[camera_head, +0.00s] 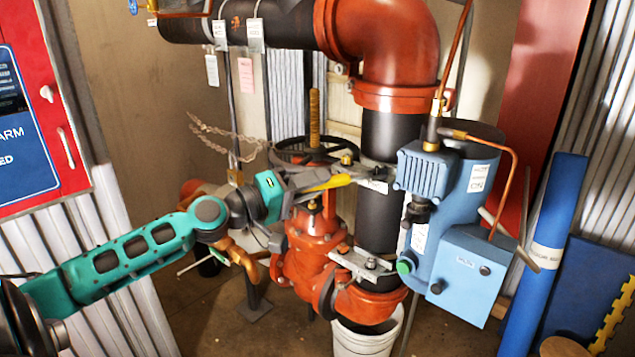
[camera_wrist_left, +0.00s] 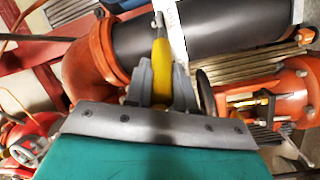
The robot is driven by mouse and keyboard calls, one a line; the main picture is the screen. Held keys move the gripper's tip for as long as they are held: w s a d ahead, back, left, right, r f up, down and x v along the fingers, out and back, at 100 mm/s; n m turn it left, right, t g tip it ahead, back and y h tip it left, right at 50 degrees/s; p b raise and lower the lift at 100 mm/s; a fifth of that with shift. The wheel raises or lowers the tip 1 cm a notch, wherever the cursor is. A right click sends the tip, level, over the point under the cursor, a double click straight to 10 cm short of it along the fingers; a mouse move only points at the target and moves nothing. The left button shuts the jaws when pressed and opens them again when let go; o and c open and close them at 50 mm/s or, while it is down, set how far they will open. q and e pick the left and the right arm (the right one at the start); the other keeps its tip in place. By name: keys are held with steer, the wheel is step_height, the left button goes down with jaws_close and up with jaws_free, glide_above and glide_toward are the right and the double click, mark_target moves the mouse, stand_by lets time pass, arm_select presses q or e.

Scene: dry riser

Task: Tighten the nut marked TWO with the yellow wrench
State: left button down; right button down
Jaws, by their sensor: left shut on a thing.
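My left gripper (camera_head: 310,183) is shut on the yellow wrench (camera_head: 335,182), beside the black pipe and above the red valve. In the left wrist view the wrench (camera_wrist_left: 161,62) stands between the two grey fingers (camera_wrist_left: 163,82), its far end close to a small bolt or nut at a pale plate (camera_wrist_left: 176,32). I cannot tell whether the wrench touches or fits around it. In the head view an upper plate (camera_head: 376,186) and a lower plate (camera_head: 352,262) with fasteners sit on the pipe. No mark TWO is readable. My right gripper is out of view.
The red valve (camera_head: 318,243) with its dark handwheel (camera_head: 290,150) is close to the gripper. A blue actuator (camera_head: 470,190) and blue box (camera_head: 468,272) stand right of the pipe. A white bucket (camera_head: 368,340) is below. Chains (camera_head: 225,133) hang behind.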

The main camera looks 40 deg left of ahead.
arm_select(q)
steer(key=shift+s+a+b, duration=0.4)
steer(key=shift+s+a, duration=0.35)
steer(key=shift+s, duration=0.35)
steer(key=shift+s+a+b, duration=0.4)
steer(key=shift+s+a, duration=0.35)
steer(key=shift+s, duration=0.35)
